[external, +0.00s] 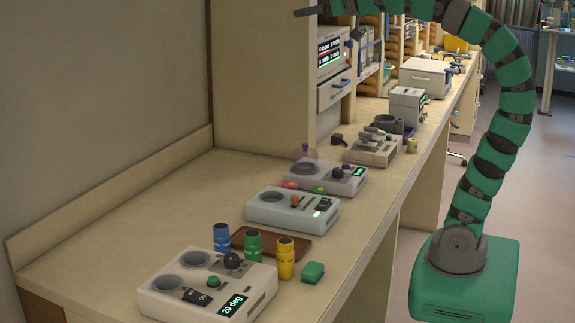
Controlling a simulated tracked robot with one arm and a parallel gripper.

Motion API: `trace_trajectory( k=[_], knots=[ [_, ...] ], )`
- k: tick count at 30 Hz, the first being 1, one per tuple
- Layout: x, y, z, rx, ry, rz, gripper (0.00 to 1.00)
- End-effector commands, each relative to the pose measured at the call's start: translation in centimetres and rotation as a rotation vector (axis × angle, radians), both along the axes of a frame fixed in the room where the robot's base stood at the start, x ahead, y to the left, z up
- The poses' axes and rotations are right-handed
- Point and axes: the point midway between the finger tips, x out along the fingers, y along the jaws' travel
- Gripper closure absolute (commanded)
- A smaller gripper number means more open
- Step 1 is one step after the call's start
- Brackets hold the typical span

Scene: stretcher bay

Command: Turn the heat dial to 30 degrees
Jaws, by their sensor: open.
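The front heating unit (165,281) is a pale box on the bench with two round wells. Its green display (233,304) reads "20 deg". A black rocker switch (196,296) and a small green button (214,282) sit nearer the front.
Blue (221,238), green (253,246) and yellow (285,258) bottles stand close behind the unit, by a brown tray (285,243) and a green block (313,272). A second white unit (275,216) and other devices stand farther back. The bench's left side is clear.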

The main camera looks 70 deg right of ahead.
Motion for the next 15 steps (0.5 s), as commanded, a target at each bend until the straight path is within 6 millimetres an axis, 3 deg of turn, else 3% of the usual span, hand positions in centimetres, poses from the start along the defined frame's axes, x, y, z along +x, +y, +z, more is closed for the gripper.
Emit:
trace_trajectory(
  k=[5, 15],
  knots=[
    [2.1, 1.6, -1.6, 0.037, 0.07, 0.017, 0.45],
    [8.7, 10.2, -10.0, 0.172, 0.415, 0.053, 0.45]
  ],
)
